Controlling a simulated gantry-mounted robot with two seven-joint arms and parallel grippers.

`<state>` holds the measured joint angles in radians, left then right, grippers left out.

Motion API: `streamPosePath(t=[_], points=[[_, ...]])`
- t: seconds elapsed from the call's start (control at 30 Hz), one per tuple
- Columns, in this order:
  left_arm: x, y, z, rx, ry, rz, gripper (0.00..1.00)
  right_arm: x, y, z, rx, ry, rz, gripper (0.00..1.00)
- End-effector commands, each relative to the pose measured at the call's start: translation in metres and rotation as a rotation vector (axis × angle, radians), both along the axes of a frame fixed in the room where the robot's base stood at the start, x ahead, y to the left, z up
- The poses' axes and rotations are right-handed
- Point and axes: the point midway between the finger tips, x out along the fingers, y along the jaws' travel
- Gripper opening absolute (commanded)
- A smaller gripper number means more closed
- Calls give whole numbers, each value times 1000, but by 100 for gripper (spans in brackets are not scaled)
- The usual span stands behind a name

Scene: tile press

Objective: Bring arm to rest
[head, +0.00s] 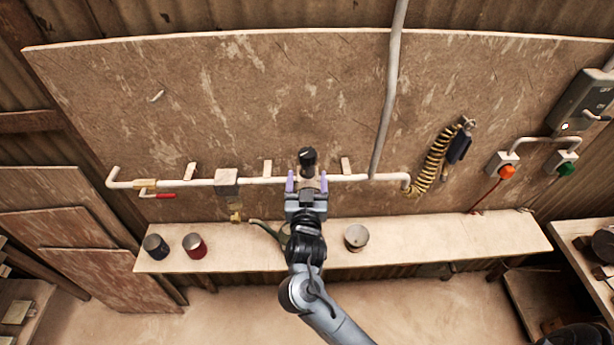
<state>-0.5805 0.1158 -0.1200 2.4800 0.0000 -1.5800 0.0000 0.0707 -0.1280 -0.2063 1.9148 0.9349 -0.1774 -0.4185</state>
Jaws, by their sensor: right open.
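My right gripper (307,183) is in the middle of the head view, in front of the wall pipe. Its two purple-tipped fingers are apart, and they stand on either side of a fitting below a black knob (307,157). I cannot tell whether the fingers touch this fitting. My right arm (325,312) reaches up from the bottom of the view and hides part of the shelf. My left gripper is not in view.
A long pale shelf (450,240) runs below the pipe (205,183). On it stand a dark can (155,247), a red can (195,246) and a round pale pot (356,237). A coiled yellow hose (433,165) hangs at right. Open floor lies in front.

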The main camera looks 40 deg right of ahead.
Motion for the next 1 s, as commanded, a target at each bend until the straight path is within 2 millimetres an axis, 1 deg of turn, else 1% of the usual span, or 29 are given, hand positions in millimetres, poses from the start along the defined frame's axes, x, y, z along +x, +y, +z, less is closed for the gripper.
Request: streamPosePath(t=[0.37, 0.47, 0.53, 0.63, 0.7, 0.77, 0.8, 0.87, 0.9, 0.97, 1.0], points=[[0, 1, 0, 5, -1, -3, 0, 0, 0, -1, 1, 1, 0, 76], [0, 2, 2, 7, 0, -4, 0, -4, 0, -8, 1, 19, 0, 76], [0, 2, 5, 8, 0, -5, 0, -12, -2, -20, -6, 50, -1, 76], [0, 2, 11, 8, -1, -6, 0, -32, -10, -45, -25, 115, -6, 76], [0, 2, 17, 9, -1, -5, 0, -52, -18, -57, -47, 156, 0, 76], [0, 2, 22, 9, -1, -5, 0, -68, -20, -66, -63, 198, 37, 76], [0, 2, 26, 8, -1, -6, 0, -78, -18, -73, -61, 237, 82, 76], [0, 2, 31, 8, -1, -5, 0, -93, -9, -83, -35, 309, 178, 76], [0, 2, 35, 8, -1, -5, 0, -105, 0, -91, -8, 372, 255, 76], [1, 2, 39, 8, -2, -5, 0, -121, 19, -101, 41, 466, 370, 76], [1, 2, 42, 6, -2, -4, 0, -134, 32, -106, 74, 534, 441, 76]])
